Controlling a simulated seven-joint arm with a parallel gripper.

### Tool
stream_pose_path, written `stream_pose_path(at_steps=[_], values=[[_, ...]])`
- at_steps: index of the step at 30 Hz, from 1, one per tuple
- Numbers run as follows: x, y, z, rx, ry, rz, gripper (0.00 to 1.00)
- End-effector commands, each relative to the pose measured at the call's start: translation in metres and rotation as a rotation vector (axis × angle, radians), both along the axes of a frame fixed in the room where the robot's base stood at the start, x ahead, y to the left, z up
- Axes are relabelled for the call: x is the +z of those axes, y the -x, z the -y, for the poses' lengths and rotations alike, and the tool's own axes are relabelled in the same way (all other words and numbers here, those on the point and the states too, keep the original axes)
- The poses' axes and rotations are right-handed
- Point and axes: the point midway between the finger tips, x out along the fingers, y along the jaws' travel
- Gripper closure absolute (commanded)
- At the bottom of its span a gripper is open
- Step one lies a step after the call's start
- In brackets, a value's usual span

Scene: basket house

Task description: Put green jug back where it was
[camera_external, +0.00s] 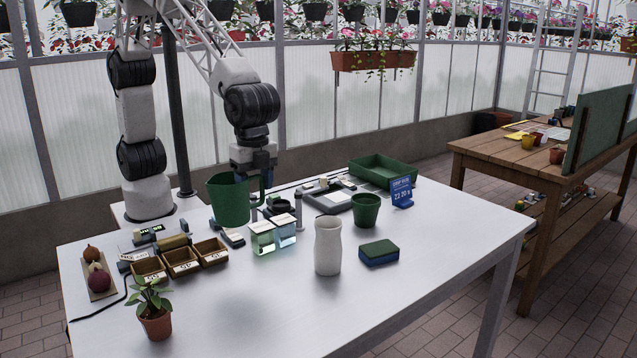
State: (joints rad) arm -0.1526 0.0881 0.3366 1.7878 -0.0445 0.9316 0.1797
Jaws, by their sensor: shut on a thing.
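The green jug (229,201) is a dark green pitcher with a handle on its right side. It is upright at the back left of the white table (400,275), behind the small wooden boxes. My gripper (262,180) points down at the jug's right side and is shut on the jug near its handle. The fingertips are partly hidden by the jug. I cannot tell for sure whether the jug's base touches the table or is held a little above it.
Wooden boxes (182,262), glass blocks (273,234), a green pot (366,210), a white vase (328,245), a sponge (379,252), a green tray (383,172), a blue sign (401,191) and a potted plant (154,310) stand around. The front middle is clear.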

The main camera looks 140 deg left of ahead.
Motion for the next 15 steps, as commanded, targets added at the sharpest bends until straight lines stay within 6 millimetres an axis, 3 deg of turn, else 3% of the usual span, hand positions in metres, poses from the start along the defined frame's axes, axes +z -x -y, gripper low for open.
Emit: stream_pose_path(at_steps=[4,12,15], values=[[0.0,0.007,0.022,-0.011,0.0,0.001,0.84],[-0.001,0.017,0.047,-0.021,0.0,0.002,0.84],[-0.018,0.016,0.045,-0.019,0.001,-0.001,0.84]])
